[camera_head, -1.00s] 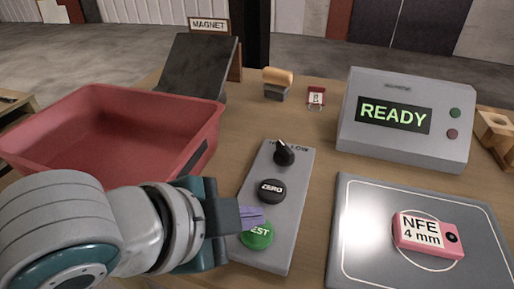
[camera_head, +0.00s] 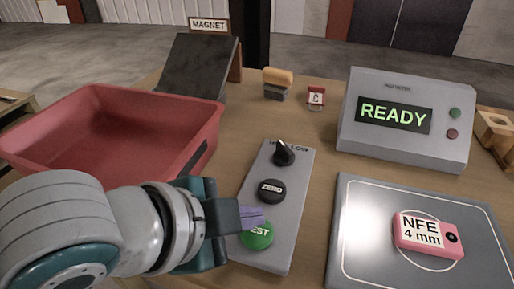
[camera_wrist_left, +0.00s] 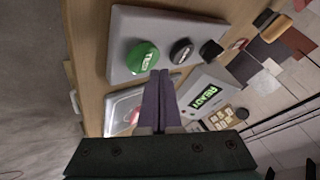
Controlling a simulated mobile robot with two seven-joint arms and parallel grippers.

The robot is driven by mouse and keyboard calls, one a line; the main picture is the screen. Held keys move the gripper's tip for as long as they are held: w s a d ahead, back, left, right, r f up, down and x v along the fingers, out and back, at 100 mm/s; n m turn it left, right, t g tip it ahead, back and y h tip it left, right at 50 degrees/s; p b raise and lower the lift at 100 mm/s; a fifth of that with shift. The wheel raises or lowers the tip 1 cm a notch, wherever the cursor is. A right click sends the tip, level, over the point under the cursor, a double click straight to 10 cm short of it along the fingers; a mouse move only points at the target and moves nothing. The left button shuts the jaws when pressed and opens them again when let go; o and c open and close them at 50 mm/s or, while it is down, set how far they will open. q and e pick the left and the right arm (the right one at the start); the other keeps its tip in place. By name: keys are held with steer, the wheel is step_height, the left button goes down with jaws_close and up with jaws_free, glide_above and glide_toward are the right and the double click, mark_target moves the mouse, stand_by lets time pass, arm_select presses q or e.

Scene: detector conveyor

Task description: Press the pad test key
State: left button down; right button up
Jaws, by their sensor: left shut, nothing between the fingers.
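The green TEST key (camera_head: 257,236) sits at the near end of a grey control box (camera_head: 268,258), below the black ZERO key (camera_head: 271,190) and a black knob (camera_head: 283,153). My left gripper (camera_head: 252,217) is shut and empty. Its purple fingertips cover the upper left of the TEST key in the head view. In the left wrist view the fingers (camera_wrist_left: 157,98) point toward the green key (camera_wrist_left: 142,58), near its edge; I cannot tell if they touch it. My right gripper is not in view.
A pink NFE 4 mm block (camera_head: 428,235) lies on a grey pad (camera_head: 352,225) at right. A grey meter (camera_head: 400,145) behind it reads READY. A red bin (camera_head: 110,125) stands left. A stamp-like object (camera_head: 277,84) and small red tag (camera_head: 316,97) stand behind the box.

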mark_target(250, 235)
arm_select(q)
steer(key=shift+f, duration=0.15)
steer(key=shift+f, duration=0.3)
stand_by(0.3)
steer(key=shift+f+b, duration=0.35)
steer(key=shift+f, duration=0.1)
stand_by(0.7)
steer(key=shift+r, duration=0.15)
steer(key=shift+r+p, duration=0.7)
steer(key=shift+p, duration=0.25)
step_height(250, 235, up, 5)
steer(key=p, duration=0.5)
steer(key=shift+r+p, duration=0.1)
steer(key=shift+p, duration=0.2)
